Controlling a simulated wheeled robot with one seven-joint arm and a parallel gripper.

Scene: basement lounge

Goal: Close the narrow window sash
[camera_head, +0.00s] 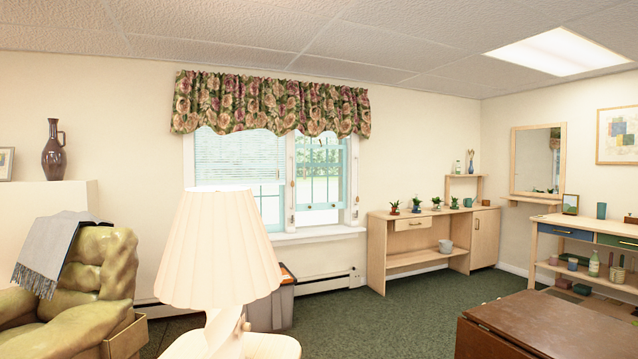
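The window stands in the far wall under a floral valance (270,103). Its left part (238,155) has a blind and is partly hidden by the lampshade. A white post (290,185) with small hardware divides it from the narrower right part. There a teal-framed sash (318,170) shows with greenery behind it. A white upright with small fittings (354,190) stands at the right edge. The sash looks set at an angle, but I cannot tell how far open it is. My gripper is not in view.
A cream lamp (220,250) on a small white table (265,346) stands close in front of the window. A grey bin (272,305) is below the sill. An olive armchair (95,270) is left, a wooden table (550,325) front right. Green carpet (385,325) is clear between.

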